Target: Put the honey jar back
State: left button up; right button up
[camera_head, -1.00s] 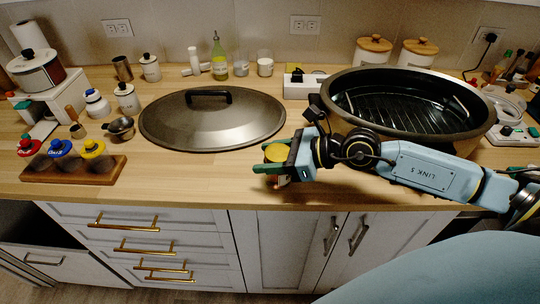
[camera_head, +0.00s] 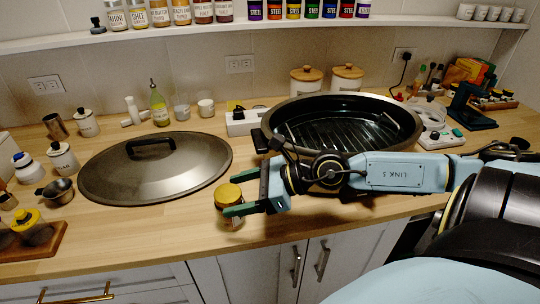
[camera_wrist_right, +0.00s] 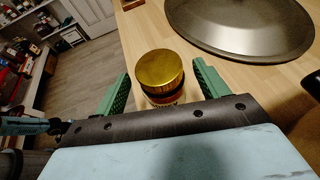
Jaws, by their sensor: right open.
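The honey jar (camera_head: 228,197), with a gold lid and darker body, stands upright near the counter's front edge. It also shows in the right wrist view (camera_wrist_right: 160,72), between the two green fingers. My right gripper (camera_head: 240,194) is open, with one finger on either side of the jar. In the wrist view (camera_wrist_right: 162,85) a gap shows between the jar and each finger. The jar's lower part is partly hidden by the gripper. My left gripper is not in view.
A large pan lid (camera_head: 155,180) lies beside the jar and a black roasting pan (camera_head: 400,120) sits behind my right arm. A white wall shelf (camera_head: 200,36) holds several labelled jars and spice jars. The wooden counter (camera_head: 130,235) is clear in front of the lid.

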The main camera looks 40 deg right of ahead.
jog(key=shift+s+d+r, duration=0.25)
jog(key=shift+s+d, duration=0.15)
jog(key=shift+s, duration=0.1)
jog(key=p+v, duration=0.1)
jog(key=v, duration=0.5)
jog(key=shift+p, duration=0.35)
jog(key=shift+r, duration=0.1)
dwell(0.9)
